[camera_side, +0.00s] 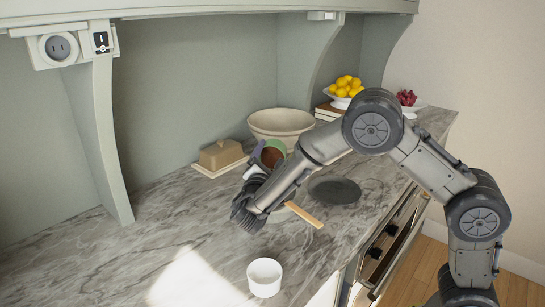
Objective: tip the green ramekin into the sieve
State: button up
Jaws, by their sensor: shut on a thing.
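The green ramekin (258,149) is tilted on its side, with its opening partly facing the camera and brown contents showing inside. My gripper (260,168) is shut on it and holds it above the counter; the exact finger contact is small and partly hidden. The sieve shows mainly by its light wooden handle (304,215), which points to the lower right. Its bowl is largely hidden behind my gripper and forearm, below the ramekin. I cannot tell whether anything has fallen into the sieve.
A white ramekin (265,278) stands on the marble counter (130,265) in front. A large beige bowl (282,122), a butter dish (221,155) and a fruit bowl (341,101) stand behind. A dark round plate (334,190) lies to the right. The left counter is clear.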

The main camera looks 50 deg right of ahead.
jog(key=h, duration=0.1)
jog(key=a+t+h, duration=0.1)
jog(key=r+t+h, duration=0.1)
jog(key=h, duration=0.1)
jog(key=shift+s+a, duration=0.15)
jog(key=shift+s, duration=0.2)
jog(key=shift+g+y, duration=0.4)
jog(key=shift+y, duration=0.6)
jog(key=g+y, duration=0.1)
jog(key=y, duration=0.2)
jog(key=shift+w+d+f+g, duration=0.1)
jog(key=shift+d+f+g, duration=0.1)
jog(key=shift+f+g, duration=0.2)
jog(key=shift+r, duration=0.1)
jog(key=shift+w+d+g+y, duration=0.1)
jog(key=shift+d+g+y, duration=0.1)
jog(key=shift+g+y, duration=0.3)
jog(key=shift+w+d+g+y, duration=0.1)
jog(key=shift+d+g+y, duration=0.1)
jog(key=shift+y, duration=0.5)
jog(key=y, duration=0.1)
jog(key=g+y, duration=0.1)
jog(key=y, duration=0.1)
jog(key=shift+w+d+f+g, duration=0.2)
jog(key=shift+d+f+g, duration=0.1)
jog(key=shift+g, duration=0.1)
